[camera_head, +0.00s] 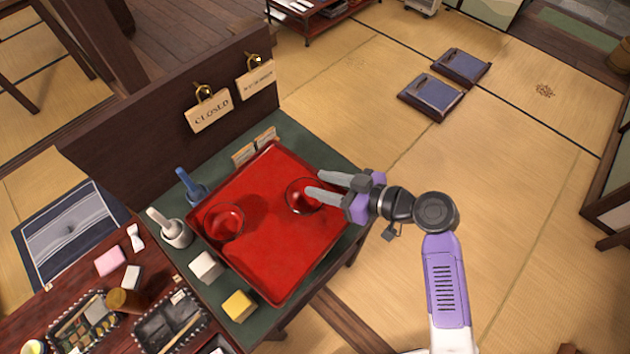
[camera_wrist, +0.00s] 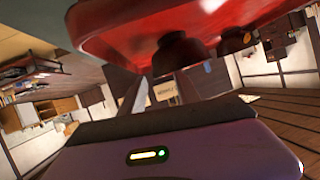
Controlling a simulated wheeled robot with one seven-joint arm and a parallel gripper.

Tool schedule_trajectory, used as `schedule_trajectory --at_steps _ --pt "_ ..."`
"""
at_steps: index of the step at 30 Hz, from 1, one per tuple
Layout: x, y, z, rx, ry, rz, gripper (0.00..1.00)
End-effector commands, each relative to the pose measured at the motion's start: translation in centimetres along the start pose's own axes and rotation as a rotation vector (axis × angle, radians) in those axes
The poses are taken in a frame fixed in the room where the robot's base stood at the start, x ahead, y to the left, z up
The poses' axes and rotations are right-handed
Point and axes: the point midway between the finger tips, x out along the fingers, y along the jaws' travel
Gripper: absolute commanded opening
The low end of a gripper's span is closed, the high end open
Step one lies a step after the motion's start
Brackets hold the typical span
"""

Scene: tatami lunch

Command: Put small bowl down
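The small red bowl (camera_head: 299,204) is at the right part of the red tray (camera_head: 275,277). My gripper (camera_head: 313,182) reaches it from the right. Its two grey fingers are visibly parted. The lower finger crosses over the bowl's opening and the upper one lies near its far rim. I cannot tell whether either finger touches the bowl, or whether its base rests on the tray. A larger red bowl (camera_head: 222,224) stands on the tray to the left. In the tilted wrist view, the tray (camera_wrist: 110,25) fills the top, with a dark bowl shape (camera_wrist: 180,52) close by.
Left of the tray are a blue-handled item (camera_head: 186,185), a white pestle-like item in a cup (camera_head: 170,230), a white block (camera_head: 206,266) and a yellow block (camera_head: 238,306). A dark partition (camera_head: 140,130) with hanging signs stands behind. The tatami floor (camera_head: 500,200) is open on the right.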

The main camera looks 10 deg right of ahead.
Motion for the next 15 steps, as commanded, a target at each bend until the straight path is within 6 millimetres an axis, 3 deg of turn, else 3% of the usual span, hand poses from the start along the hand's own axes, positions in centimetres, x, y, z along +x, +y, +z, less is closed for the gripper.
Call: schedule_trajectory --at_steps 9,15 --pt "-6.5 0.1 0.2 -0.001 0.001 0.002 0.38" --pt "-8.9 0.0 0.1 0.0 0.001 0.001 0.38"
